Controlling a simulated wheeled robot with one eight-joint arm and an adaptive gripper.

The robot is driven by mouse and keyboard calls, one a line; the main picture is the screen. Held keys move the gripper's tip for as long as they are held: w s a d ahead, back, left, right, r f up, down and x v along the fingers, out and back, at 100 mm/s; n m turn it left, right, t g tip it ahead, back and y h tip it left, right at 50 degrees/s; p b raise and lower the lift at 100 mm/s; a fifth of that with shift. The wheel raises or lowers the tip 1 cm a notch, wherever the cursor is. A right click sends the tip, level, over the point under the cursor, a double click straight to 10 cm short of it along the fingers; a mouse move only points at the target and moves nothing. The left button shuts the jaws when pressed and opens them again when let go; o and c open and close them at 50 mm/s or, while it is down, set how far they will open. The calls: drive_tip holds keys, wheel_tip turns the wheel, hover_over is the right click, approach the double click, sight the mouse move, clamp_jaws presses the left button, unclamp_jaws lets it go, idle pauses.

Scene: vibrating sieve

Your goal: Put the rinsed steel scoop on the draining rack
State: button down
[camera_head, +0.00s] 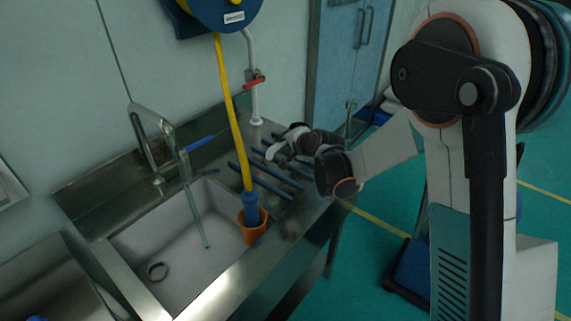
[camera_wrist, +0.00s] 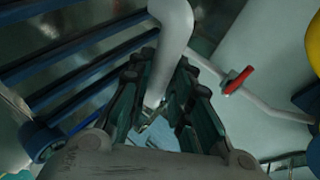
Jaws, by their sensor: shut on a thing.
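My gripper (camera_head: 292,138) is over the draining rack (camera_head: 273,186), a row of blue bars on the steel counter right of the sink. In the wrist view the two dark fingers (camera_wrist: 166,98) are shut on a smooth pale grey curved piece (camera_wrist: 172,40), which I take as the steel scoop. The scoop (camera_head: 277,150) shows only as a small pale shape at the fingers in the head view; its bowl cannot be made out clearly. The rack's bars (camera_wrist: 75,62) fill the upper left of the wrist view. I cannot tell whether scoop and bars touch.
A red-handled valve pipe (camera_head: 253,85) is on the wall behind the rack.

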wheel_tip(320, 180, down, 7)
drive_tip(key=shift+r+b, duration=0.1)
drive_tip(key=shift+b, duration=0.85)
drive_tip(key=c, duration=1.5)
unclamp_jaws()
drive_tip(key=shift+o, duration=0.2)
